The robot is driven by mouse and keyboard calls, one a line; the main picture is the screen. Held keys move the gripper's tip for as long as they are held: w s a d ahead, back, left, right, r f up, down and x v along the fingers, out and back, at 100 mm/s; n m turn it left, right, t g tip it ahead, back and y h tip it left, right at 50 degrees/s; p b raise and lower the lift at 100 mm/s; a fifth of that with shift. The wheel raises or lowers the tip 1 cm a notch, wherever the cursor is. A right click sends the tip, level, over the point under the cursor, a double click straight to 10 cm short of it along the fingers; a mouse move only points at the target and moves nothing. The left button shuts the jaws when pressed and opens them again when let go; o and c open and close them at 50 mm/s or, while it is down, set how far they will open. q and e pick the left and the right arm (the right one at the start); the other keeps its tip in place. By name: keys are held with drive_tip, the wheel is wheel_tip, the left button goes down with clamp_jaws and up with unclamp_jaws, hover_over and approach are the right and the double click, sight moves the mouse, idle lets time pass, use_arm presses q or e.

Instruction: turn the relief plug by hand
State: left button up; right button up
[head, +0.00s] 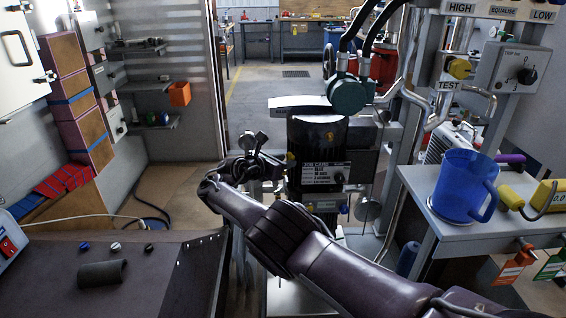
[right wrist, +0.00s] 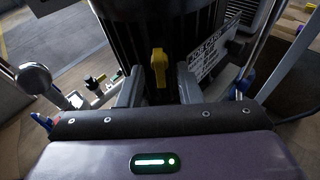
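A yellow plug with a winged grip (right wrist: 158,65) sits on the side of a black ribbed cylinder (right wrist: 120,32) in the right wrist view. I take it for the relief plug. My right gripper (right wrist: 159,76) is open, with one grey finger on each side of the plug and a visible gap to both. In the head view the black cylinder (head: 318,135) stands at the centre, with a small yellow part (head: 290,157) on its left side. My right gripper (head: 270,168) is beside it there, its fingers small and partly hidden. My left gripper is not in view.
A dark bench (head: 150,270) with a grey tube (head: 102,274) is at the lower left. A blue jug (head: 462,185) stands on a grey shelf at the right. Hoses and pipes rise above the cylinder. A label plate (right wrist: 212,52) is right of the plug.

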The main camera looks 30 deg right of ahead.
drive_tip(key=s+a+p, duration=0.1)
drive_tip(key=a+p, duration=0.2)
drive_tip(key=a, duration=0.3)
drive_tip(key=shift+s, duration=0.3)
drive_tip(key=shift+d, duration=0.1)
